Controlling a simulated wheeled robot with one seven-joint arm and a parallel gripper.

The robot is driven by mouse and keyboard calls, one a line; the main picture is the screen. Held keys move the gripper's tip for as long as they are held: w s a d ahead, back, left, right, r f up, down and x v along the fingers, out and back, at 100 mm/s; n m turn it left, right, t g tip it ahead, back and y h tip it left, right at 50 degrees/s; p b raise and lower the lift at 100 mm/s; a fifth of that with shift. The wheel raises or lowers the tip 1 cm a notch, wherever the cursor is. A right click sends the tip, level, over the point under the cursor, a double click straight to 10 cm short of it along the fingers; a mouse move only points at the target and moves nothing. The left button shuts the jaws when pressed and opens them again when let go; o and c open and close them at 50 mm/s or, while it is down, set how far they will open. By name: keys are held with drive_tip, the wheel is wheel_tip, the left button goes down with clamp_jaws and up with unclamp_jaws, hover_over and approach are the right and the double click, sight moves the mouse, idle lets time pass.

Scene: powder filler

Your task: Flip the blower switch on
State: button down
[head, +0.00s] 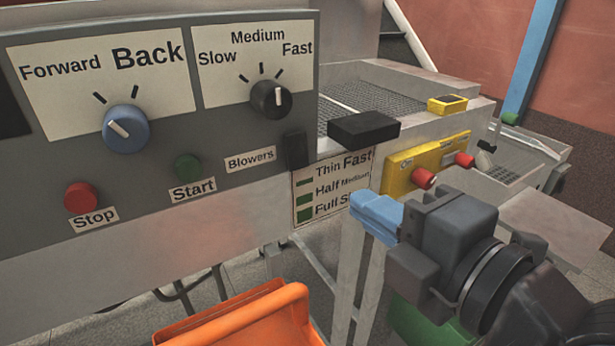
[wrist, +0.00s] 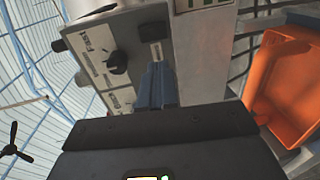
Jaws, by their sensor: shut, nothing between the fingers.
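The blower switch (head: 296,150) is a dark upright rocker at the right edge of the grey control panel (head: 225,130), beside the "Blowers" label (head: 250,160). I cannot tell which way it is set. My gripper (head: 374,212) has blue fingers closed together with nothing between them. In the head view it is to the right of and below the switch, apart from it.
The panel also carries a blue knob (head: 126,129), a black knob (head: 270,98), a red stop button (head: 81,198) and a green start button (head: 188,167). A black block (head: 363,128) juts out to the right. An orange bin (head: 250,318) is below.

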sight(297, 162)
drive_tip(key=b+x, duration=0.5)
drive_tip(key=x, duration=0.8)
idle(0.4)
drive_tip(key=b, duration=0.1)
drive_tip(key=f+b, duration=0.1)
drive_tip(key=b, duration=0.1)
drive_tip(key=shift+w+a+t+y, duration=0.15)
drive_tip(key=shift+w+t+y, duration=0.15)
drive_tip(key=shift+t, duration=0.1)
drive_tip(key=shift+r, duration=0.4)
drive_tip(key=shift+s, duration=0.1)
